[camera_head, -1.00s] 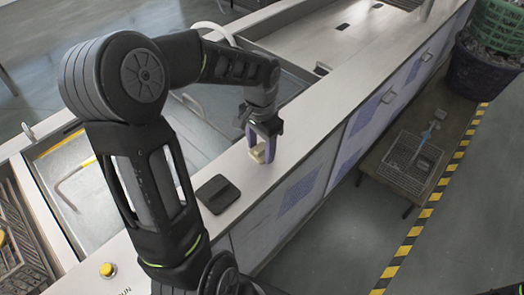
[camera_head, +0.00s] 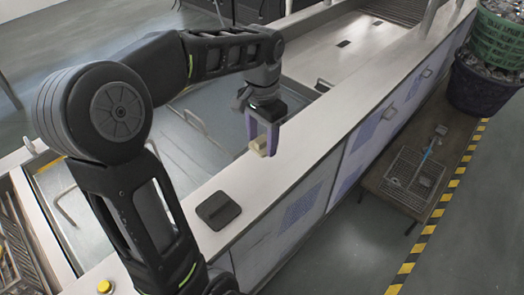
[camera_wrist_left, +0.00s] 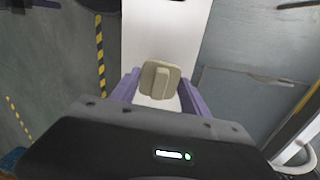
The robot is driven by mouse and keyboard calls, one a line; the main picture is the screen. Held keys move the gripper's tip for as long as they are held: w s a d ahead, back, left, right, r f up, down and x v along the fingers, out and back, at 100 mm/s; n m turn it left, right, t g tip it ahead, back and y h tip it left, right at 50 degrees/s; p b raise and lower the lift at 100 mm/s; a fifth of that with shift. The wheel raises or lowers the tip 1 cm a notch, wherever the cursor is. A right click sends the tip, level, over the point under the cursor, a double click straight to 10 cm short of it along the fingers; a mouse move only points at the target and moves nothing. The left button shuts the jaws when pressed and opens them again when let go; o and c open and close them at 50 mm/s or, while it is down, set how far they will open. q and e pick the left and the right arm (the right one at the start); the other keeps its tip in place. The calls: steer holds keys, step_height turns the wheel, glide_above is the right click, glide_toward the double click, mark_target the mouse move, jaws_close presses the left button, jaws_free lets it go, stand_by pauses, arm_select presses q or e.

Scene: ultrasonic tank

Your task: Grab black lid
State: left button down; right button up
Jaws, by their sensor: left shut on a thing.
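The black lid (camera_head: 218,210), a flat, rounded square with a raised grip bar, lies on the pale counter ledge, apart from both grippers. My left gripper (camera_head: 262,138) is beyond it, up and to the right in the head view. Its purple fingers are shut on a beige lid (camera_head: 259,145), which has a similar grip bar. In the left wrist view, the beige lid (camera_wrist_left: 148,78) sits between the fingertips (camera_wrist_left: 160,92) with the white counter behind it. It appears held above the counter. My right gripper is not in view.
The counter ledge (camera_head: 330,125) is clear to the right of my gripper. Tank basins (camera_head: 185,150) lie behind it. A yellow button (camera_head: 105,286) is at the lower left. A low bench (camera_head: 378,180) with a wire basket (camera_head: 408,172) and a stacked green basket (camera_head: 500,40) stand right.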

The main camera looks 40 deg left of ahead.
arm_select(q)
steer(key=shift+r, duration=0.45)
stand_by(0.3)
